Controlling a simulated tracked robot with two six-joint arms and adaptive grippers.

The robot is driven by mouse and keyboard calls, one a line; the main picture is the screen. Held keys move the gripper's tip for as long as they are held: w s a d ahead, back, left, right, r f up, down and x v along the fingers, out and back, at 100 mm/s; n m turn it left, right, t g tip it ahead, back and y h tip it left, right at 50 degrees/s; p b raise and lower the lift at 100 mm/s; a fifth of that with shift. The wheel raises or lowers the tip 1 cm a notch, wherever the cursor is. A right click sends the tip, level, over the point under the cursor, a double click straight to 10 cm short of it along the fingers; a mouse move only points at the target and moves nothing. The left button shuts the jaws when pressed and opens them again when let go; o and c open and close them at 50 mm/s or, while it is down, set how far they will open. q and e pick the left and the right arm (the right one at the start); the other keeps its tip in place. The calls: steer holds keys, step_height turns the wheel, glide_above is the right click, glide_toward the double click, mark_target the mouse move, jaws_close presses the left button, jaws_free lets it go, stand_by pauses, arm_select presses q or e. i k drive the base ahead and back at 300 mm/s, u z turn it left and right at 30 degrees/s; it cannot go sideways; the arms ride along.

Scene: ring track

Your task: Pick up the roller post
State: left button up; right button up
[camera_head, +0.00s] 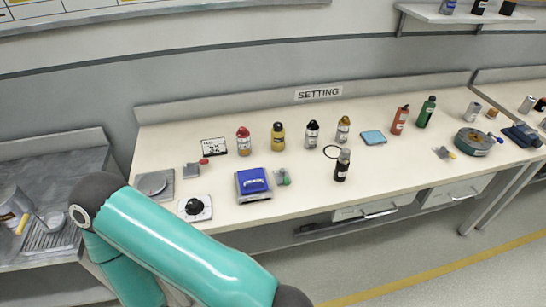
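I cannot tell for certain which thing is the roller post. Small grey cylinders stand at the right of the bench, one near the green bottle (473,112) and one further right (527,104). Neither gripper is in view.
The cream bench (400,165) holds several upright bottles, a blue-topped device (254,183), a black knob on a white plate (194,208), a "32" sign (213,147) and a round green device (474,141). Drawers (365,210) are below.

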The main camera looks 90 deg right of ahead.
mark_target(340, 171)
steer(key=z, duration=0.05)
steer(key=k, duration=2.1)
steer(key=z, duration=1.2)
steer(key=i, duration=0.8)
steer(key=z, duration=0.2)
